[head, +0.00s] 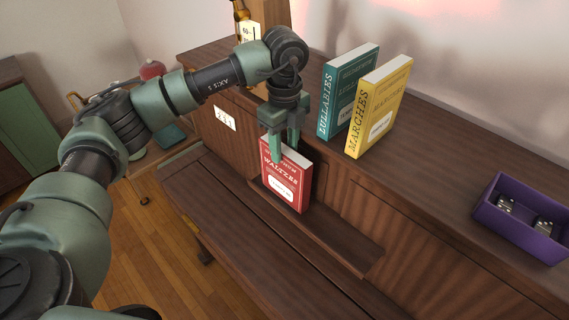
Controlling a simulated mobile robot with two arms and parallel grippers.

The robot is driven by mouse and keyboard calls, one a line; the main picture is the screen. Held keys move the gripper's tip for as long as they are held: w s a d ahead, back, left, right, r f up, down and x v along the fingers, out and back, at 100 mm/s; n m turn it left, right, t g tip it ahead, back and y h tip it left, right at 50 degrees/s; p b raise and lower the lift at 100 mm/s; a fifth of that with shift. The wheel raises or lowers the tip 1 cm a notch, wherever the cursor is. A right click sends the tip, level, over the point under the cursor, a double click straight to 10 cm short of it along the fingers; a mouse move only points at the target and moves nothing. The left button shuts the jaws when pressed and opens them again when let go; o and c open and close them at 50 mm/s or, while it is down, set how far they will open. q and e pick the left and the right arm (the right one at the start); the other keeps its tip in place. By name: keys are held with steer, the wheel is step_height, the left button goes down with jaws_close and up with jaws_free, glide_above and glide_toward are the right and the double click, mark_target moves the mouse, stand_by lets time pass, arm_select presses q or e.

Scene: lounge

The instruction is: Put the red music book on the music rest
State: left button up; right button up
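The red music book (288,184), titled "WALTZES", stands upright with its cover facing me. Its lower edge is at the music rest (345,245), a dark wooden ledge on the front of the piano-like cabinet. My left gripper (286,150) comes down from above onto the book's top edge. Its fingers lie at the front and back of the book and appear closed on it. Whether the book's weight is on the ledge I cannot tell. My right gripper is not in view.
A teal "LULLABIES" book (348,92) and a yellow "MARCHES" book (379,107) stand on the cabinet top (450,150). A purple box (522,218) with dominoes is at the right. The right part of the ledge is bare.

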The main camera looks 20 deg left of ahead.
arm_select(q)
step_height(320, 180, up, 6)
steer(key=shift+r+b, duration=0.1)
steer(key=shift+b, duration=1.05)
steer(key=shift+r, duration=0.6)
steer(key=shift+f, duration=0.1)
